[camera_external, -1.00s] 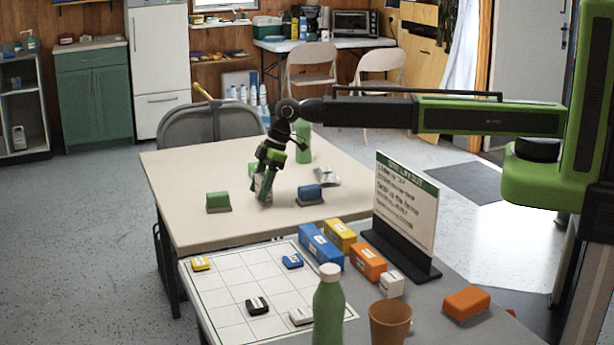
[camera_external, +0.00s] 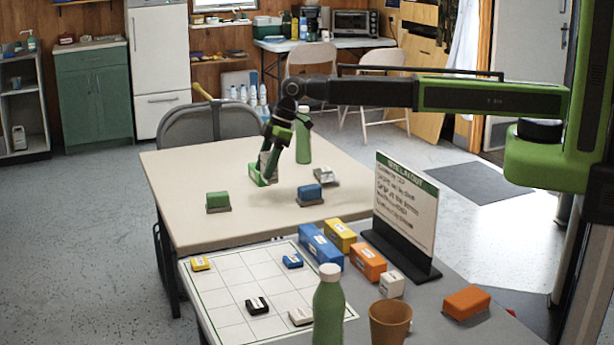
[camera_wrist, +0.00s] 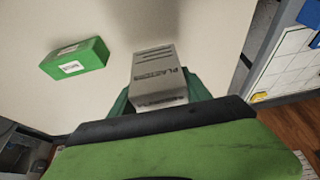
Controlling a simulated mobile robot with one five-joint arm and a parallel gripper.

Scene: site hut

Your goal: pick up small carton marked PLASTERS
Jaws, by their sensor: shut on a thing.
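The small grey-white carton marked PLASTERS (camera_wrist: 158,75) is between the green fingers of my gripper (camera_wrist: 160,97) in the wrist view, its lettered face showing. In the external view my gripper (camera_external: 271,168) is over the far part of the beige table, with the pale carton (camera_external: 265,159) partly hidden by the fingers. My gripper is shut on the carton and appears to hold it above the tabletop. The carton's lower end is hidden in the wrist view.
A green carton with white labels (camera_wrist: 76,59) lies close by on the beige table (camera_external: 190,165). A sign (camera_external: 405,205) stands on the nearer table.

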